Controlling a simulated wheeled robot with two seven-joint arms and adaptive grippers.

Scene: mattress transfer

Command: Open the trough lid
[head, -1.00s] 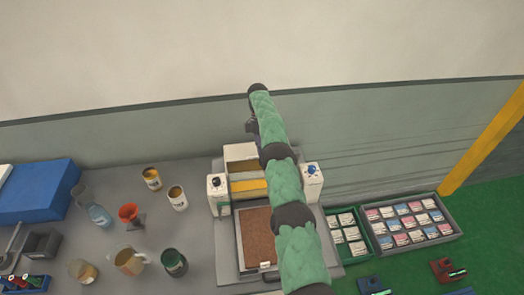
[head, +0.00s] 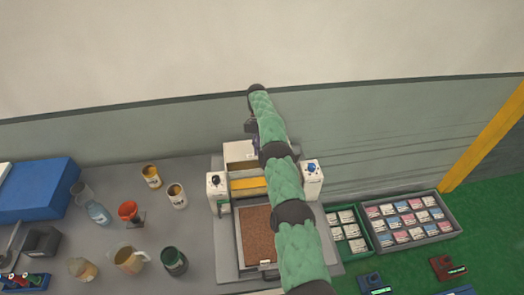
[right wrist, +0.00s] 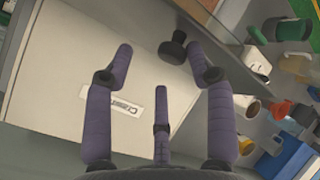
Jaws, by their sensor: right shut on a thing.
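The trough (head: 238,153) is a pale box at the back of the bench, partly hidden behind my right arm in the head view. In the right wrist view, a pale panel (right wrist: 75,65) with a printed label (right wrist: 112,102) lies beneath my fingers, and a black knob (right wrist: 172,47) stands near the right-hand finger. My right gripper (right wrist: 158,62) is shut on the knob, though the contact itself is not clear. In the head view this gripper (head: 254,143) is small and dark, mostly behind the arm, at the trough's back. My left gripper is out of view.
White posts with a black knob (head: 217,185) and a blue knob (head: 312,178) flank a yellow strip (head: 247,187). A brown-filled tray (head: 255,225) lies in front. Cups and bottles stand left; a card tray (head: 461,228) lies right.

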